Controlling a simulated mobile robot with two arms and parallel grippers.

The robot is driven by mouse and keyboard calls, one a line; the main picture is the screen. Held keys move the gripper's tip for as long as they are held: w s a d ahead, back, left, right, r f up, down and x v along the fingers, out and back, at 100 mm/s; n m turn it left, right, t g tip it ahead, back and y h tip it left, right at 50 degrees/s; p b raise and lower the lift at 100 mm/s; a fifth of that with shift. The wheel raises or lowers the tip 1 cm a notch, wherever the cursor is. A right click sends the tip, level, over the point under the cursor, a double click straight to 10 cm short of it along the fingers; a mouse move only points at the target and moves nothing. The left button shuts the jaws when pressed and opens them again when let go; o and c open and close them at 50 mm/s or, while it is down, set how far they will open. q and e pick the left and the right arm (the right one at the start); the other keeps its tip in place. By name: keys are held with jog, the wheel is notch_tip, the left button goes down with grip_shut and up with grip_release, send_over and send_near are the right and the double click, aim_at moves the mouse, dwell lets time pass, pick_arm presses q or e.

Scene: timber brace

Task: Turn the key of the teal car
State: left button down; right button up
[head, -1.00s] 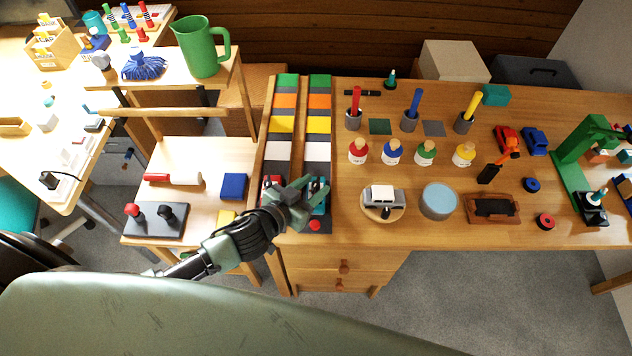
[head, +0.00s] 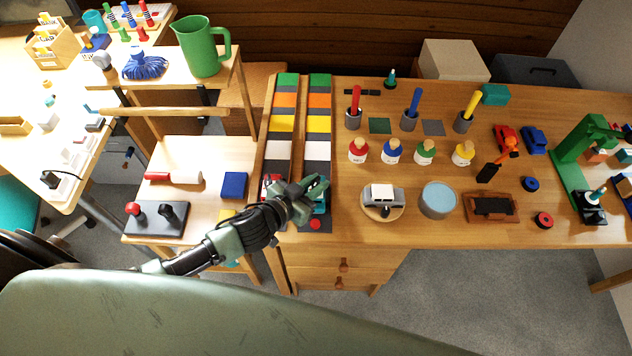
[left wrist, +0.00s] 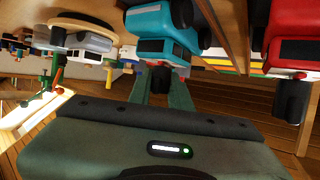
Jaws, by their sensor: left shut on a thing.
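The teal car (left wrist: 160,30) shows at the top of the left wrist view. A dark key (left wrist: 160,80) sticks out from its end. My left gripper (left wrist: 161,82) is shut on this key, one finger on each side. In the head view my left gripper (head: 312,190) covers most of the teal car (head: 321,207), which sits at the near end of the right striped lane (head: 318,150). How far the key is turned I cannot tell. My right gripper is not in view.
A red car (left wrist: 295,35) with its own dark key (left wrist: 290,103) stands close beside, in the left lane. A red button (head: 315,225) is at the lane's near end. A grey car (head: 384,198) on a round wooden stand is to the right.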

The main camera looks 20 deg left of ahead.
pick_arm(q)
jog(key=m+h, duration=0.1)
jog(key=m+g+h+p, duration=0.1)
jog(key=shift+w+a+r+m+h, duration=0.15)
jog(key=shift+m+h, duration=0.15)
jog(key=shift+m, duration=0.1)
jog(key=shift+m+g+h+p, duration=0.4)
jog(key=shift+m+g+h, duration=0.5)
jog(key=shift+w+m+g+h, duration=0.1)
jog(key=shift+m+g+h, duration=0.6)
jog(key=shift+m+g, duration=0.1)
jog(key=m+g+b, duration=0.1)
jog(key=m+g+h+b, duration=0.1)
jog(key=shift+f+m+g+h, duration=0.3)
jog(key=shift+m+g, duration=0.1)
jog(key=m+g+b, duration=0.4)
jog(key=g+b, duration=0.1)
jog(key=b, duration=0.2)
jog(key=m+g+b, duration=0.5)
jog(key=b, duration=0.2)
jog(key=shift+s+d+f+m+g+b, duration=0.2)
jog(key=shift+m+g+b, duration=0.1)
jog(key=shift+g+b, duration=0.1)
jog(key=shift+r+m+g+b, duration=0.25)
jog(key=shift+m+g+b, duration=0.2)
jog(key=shift+b, duration=0.25)
jog(key=shift+s, duration=0.1)
